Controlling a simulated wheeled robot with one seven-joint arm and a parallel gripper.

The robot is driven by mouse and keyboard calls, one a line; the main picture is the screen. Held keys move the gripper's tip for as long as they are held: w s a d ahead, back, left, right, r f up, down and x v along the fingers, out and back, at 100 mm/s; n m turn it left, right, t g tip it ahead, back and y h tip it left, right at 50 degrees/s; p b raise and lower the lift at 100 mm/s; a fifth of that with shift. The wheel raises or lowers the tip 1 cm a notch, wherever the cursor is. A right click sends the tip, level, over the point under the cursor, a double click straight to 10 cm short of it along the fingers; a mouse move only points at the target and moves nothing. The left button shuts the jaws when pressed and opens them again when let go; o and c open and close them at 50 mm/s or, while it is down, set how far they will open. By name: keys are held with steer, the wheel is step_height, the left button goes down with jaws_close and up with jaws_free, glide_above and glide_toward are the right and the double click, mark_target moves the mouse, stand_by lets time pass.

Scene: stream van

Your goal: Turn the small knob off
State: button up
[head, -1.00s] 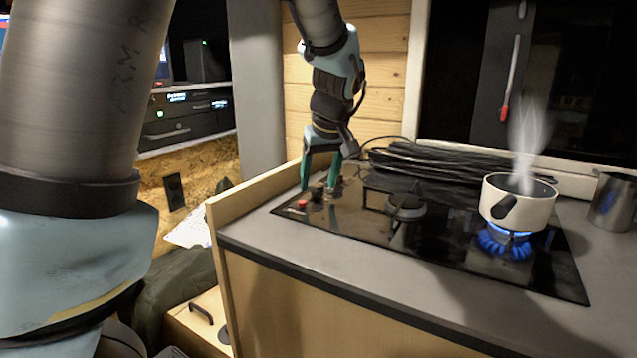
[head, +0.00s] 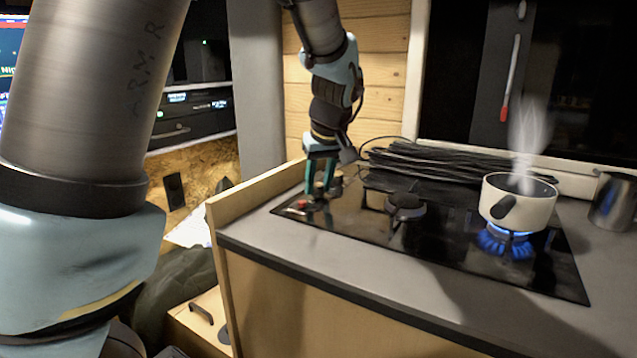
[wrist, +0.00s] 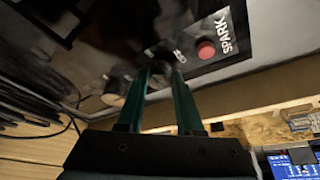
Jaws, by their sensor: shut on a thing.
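My gripper (head: 319,192) has teal fingers pointing down at the left end of the black hob (head: 450,245). In the wrist view the fingers (wrist: 162,72) are close together on a small dark knob (wrist: 160,52). The knob is mostly hidden between and behind the fingertips, and its turn angle cannot be made out. A second, paler knob (wrist: 117,88) is beside the left finger. A blue flame (head: 508,243) burns under the white steaming pot (head: 520,207) on the right burner.
A red button (wrist: 206,50) marked SPARK is close to the right finger. An unlit burner (head: 405,207) sits mid-hob. A coil of black cable (head: 440,160) lies behind the hob, and a metal cup (head: 613,202) stands at right. A wooden edge panel (head: 255,195) borders the counter's left.

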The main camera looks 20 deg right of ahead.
steer(key=shift+m, duration=0.3)
jaws_close()
steer(key=m+h, duration=0.1)
steer(key=m, duration=0.1)
steer(key=m+b, duration=0.1)
steer(key=shift+w+a+m+h, duration=0.1)
steer(key=shift+a+m+h, duration=0.1)
steer(key=shift+m+h, duration=0.2)
steer(key=m+g+h+b, duration=0.1)
steer(key=m, duration=0.3)
steer(key=shift+w+a+f+b, duration=0.1)
steer(key=shift+b, duration=0.3)
steer(key=m+b, duration=0.1)
steer(key=m, duration=0.1)
steer(key=m+g+h+b, duration=0.1)
steer(key=m, duration=0.2)
steer(key=shift+g+b, duration=0.3)
steer(key=m, duration=0.2)
steer(key=m+g+b, duration=0.1)
steer(key=m, duration=0.1)
steer(key=shift+w+g+h, duration=0.1)
steer(key=shift+g+h, duration=0.2)
steer(key=shift+h, duration=0.1)
steer(key=shift+m, duration=0.4)
steer(key=o, duration=1)
jaws_free()
